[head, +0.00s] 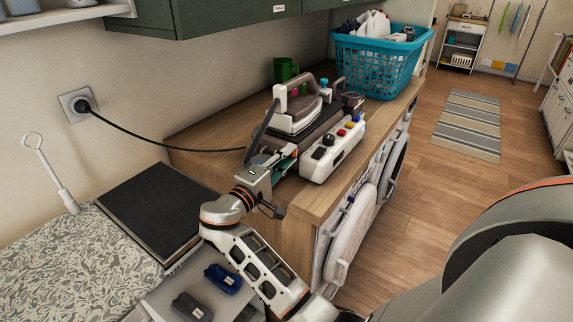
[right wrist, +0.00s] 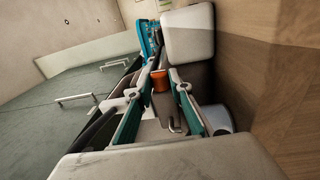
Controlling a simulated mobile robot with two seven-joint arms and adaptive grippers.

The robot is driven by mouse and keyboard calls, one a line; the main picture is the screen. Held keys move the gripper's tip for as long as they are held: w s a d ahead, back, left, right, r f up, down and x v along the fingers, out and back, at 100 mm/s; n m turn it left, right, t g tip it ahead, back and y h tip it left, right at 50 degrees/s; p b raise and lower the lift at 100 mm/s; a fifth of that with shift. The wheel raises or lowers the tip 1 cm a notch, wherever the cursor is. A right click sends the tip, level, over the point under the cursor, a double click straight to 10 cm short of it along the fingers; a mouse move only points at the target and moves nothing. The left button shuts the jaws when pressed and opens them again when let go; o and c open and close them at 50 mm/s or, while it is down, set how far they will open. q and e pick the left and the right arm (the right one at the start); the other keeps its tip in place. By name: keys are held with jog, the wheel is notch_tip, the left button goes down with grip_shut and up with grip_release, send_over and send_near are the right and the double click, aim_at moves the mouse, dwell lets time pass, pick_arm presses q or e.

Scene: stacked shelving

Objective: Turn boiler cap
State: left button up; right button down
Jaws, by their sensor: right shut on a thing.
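The steam station (head: 333,150) stands on the wooden counter, with a white front panel, a black knob and coloured buttons. A white and grey iron (head: 300,105) rests on top. My right gripper (head: 284,160) is at the station's near left end, partly hidden by its own wrist. In the right wrist view, its teal-padded fingers (right wrist: 160,95) are on either side of an orange-brown cap (right wrist: 160,80), which looks like the boiler cap. The gripper is shut on it. The cap is hidden in the head view. My left gripper is not in view.
A black cord (head: 170,141) runs from the wall socket (head: 78,105) toward the station. Green cabinets (head: 220,15) hang above. The patterned ironing surface (head: 60,250) lies left.

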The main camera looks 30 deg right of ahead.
dwell(0.4)
jog(key=c, duration=1.8)
grip_release()
